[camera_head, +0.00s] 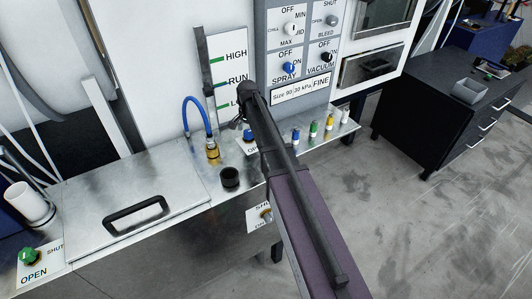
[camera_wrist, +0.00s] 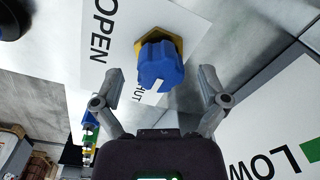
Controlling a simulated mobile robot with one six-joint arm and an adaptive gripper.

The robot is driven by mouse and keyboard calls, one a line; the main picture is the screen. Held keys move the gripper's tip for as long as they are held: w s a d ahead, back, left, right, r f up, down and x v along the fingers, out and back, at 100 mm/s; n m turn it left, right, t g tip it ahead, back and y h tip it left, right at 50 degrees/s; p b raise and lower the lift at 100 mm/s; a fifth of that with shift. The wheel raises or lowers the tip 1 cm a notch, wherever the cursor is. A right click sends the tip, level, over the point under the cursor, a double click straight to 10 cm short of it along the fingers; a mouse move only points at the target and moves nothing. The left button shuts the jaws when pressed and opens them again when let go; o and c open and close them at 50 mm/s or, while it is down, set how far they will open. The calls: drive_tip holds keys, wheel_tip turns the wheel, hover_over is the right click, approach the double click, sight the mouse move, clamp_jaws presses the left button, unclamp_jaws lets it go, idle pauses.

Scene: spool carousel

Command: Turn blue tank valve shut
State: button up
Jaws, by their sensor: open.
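The blue tank valve knob (camera_wrist: 160,65) sits on a brass hex base on a white label in the wrist view. OPEN is printed to its left, and the letters HUT show below it, partly hidden. A white mark on the knob is on its lower side, close to those letters. In the head view the blue knob (camera_head: 248,134) shows just below my gripper (camera_head: 247,110), partly hidden by my arm.
A blue hose on a brass fitting (camera_head: 212,150) stands left of the valve, with a black cup (camera_head: 230,177) in front. Several small coloured bottles (camera_head: 313,128) stand to the right. A panel with knobs (camera_head: 295,50) rises behind. A green valve (camera_head: 29,257) is far left.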

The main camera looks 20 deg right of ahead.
sight(249, 132)
drive_tip(key=shift+r+p, duration=6.45)
drive_tip(key=shift+r, duration=0.4)
drive_tip(key=s+n, duration=0.9)
drive_tip(key=s, duration=1.7)
drive_tip(key=shift+s+a+f+n+b, duration=0.25)
drive_tip(key=shift+a+f+n+b, duration=0.05)
drive_tip(key=shift+a+f+b, duration=0.05)
